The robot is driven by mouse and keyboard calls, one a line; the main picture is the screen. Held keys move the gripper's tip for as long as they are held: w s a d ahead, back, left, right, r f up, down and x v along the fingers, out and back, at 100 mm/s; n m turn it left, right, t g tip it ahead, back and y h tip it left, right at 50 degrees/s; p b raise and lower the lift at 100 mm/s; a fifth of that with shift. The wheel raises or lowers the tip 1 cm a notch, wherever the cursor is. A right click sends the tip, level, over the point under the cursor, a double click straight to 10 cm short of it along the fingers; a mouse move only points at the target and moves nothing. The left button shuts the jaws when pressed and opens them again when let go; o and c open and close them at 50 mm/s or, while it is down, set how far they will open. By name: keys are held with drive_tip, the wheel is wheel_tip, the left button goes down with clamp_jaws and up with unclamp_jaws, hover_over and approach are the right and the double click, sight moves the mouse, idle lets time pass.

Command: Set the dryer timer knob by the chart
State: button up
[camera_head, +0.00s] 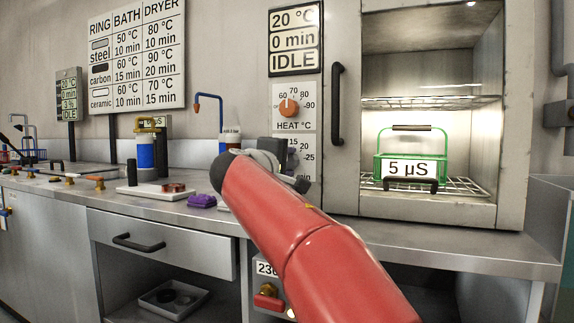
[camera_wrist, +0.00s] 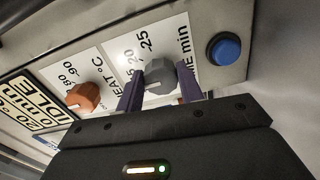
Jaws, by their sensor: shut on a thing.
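The wall chart (camera_head: 137,55) lists dryer values: steel 80 °C 10 min, carbon 90 °C 20 min, ceramic 70 °C 15 min. The dryer display (camera_head: 295,38) reads 20 °C, 0 min, IDLE. The grey timer knob (camera_wrist: 160,76) sits between the two fingers of my gripper (camera_wrist: 160,88), which is shut on it. The numbers 20 and 25 show beside it; its exact setting is unclear. In the head view my arm mostly hides the timer dial. The orange heat knob (camera_head: 289,107) is left of the timer in the wrist view.
A blue button (camera_wrist: 222,50) is right of the timer knob. A green rack (camera_head: 436,145) labelled 5 µS stands inside the dryer, whose interior is visible. A black handle (camera_head: 337,103) is beside it.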

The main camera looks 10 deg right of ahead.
drive_tip(key=o, duration=1)
drive_tip(key=v, duration=0.8)
drive_tip(key=shift+w, duration=0.1)
